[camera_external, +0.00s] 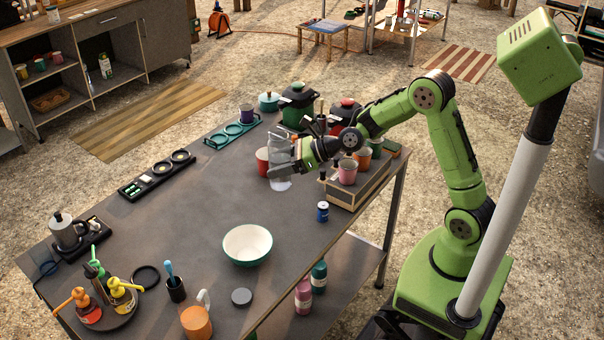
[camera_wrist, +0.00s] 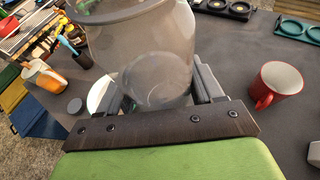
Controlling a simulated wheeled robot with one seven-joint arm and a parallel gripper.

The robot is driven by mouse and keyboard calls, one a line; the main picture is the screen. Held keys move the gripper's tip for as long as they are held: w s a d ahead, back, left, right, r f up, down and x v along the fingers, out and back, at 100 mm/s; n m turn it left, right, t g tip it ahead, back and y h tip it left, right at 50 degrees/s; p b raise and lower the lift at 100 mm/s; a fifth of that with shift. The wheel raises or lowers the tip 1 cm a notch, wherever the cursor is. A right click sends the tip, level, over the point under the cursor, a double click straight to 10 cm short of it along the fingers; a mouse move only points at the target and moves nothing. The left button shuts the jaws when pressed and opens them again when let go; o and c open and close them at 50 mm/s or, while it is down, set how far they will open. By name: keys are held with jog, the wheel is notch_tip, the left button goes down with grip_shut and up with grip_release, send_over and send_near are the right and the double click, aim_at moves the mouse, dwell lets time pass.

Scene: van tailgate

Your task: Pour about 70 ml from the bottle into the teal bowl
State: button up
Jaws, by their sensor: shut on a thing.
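The clear bottle (camera_external: 281,152) is held roughly upright in my gripper (camera_external: 284,168), over the far middle part of the dark table. In the wrist view the bottle (camera_wrist: 143,50) fills the space between the fingers (camera_wrist: 158,92). I cannot tell whether its base touches the table, nor how much liquid it holds. The teal bowl (camera_external: 247,258) stands apart, nearer the front, with a white inside that looks empty. In the wrist view part of the bowl (camera_wrist: 99,94) shows white behind the bottle and left finger.
A red mug (camera_external: 262,161) stands close left of the bottle; it also shows in the wrist view (camera_wrist: 276,86). A wooden crate with cups (camera_external: 357,190) and a blue can (camera_external: 323,212) stand to the right. The table between bottle and bowl is clear.

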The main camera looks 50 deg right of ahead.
jog(key=s+a+f+n+g+y+p, duration=0.3)
jog(key=s+a+n+p, duration=0.15)
jog(key=a+p, duration=0.3)
jog(key=s+a+r+n+g+y+p, duration=0.3)
jog(key=s+a+r+n+g+p, duration=0.15)
jog(key=s+a+p, duration=0.4)
notch_tip(320, 180, down, 12)
jog(key=s+b, duration=0.1)
jog(key=b, duration=0.1)
jog(key=shift+a+m, duration=0.15)
jog(key=shift+m, duration=0.15)
jog(key=shift+f+g, duration=0.1)
jog(key=shift+g, duration=0.25)
